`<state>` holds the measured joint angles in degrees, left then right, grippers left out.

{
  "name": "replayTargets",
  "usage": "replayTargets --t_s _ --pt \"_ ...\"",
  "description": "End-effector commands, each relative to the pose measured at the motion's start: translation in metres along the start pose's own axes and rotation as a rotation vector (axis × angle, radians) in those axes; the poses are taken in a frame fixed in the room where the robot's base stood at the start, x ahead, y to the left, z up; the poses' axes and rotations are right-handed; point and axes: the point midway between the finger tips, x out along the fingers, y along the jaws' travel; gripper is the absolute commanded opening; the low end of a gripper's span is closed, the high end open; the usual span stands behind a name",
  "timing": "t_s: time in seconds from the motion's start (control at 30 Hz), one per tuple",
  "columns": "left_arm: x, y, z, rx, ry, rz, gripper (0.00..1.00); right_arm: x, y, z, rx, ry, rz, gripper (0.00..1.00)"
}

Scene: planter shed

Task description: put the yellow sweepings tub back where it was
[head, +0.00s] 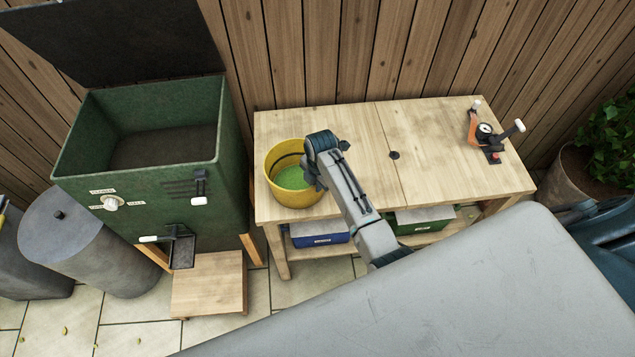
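The yellow tub (290,197) stands upright on the left end of the wooden workbench (440,130), near its front left corner. Something bright green lies inside it. My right gripper (311,172) is at the tub's right rim, reaching in from the lower right. Its fingertips are largely hidden by its own body, so I cannot tell whether they are closed on the rim. My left gripper is not in view.
A green bin (150,165) with a raised lid stands left of the bench, with a wooden step (208,284) below. An orange-and-black hand tool (487,130) sits at the bench's right end. The bench middle is clear. Blue (321,234) and green (420,222) boxes sit underneath.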

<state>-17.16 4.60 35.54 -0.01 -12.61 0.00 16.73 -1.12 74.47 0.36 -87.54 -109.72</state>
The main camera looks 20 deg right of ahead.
Motion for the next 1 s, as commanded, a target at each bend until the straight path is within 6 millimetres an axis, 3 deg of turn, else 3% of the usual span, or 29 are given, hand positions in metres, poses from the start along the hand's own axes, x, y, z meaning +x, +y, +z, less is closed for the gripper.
replayTargets --t_s 0.13,0.27,0.63,0.77,1.0 --pt "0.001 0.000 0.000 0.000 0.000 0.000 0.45 0.002 0.000 0.000 0.000 0.000 0.000 0.00" --pt "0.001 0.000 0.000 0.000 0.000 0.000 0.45 0.002 0.000 0.000 0.000 0.000 -0.001 0.24" --pt "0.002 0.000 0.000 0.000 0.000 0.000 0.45 -0.003 0.000 0.000 0.000 -0.001 0.001 0.24" --pt "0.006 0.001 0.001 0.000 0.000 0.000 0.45 -0.019 0.001 0.000 0.000 -0.001 0.003 0.24" --pt "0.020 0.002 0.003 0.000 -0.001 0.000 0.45 -0.071 0.001 0.001 0.000 -0.002 0.005 0.24"
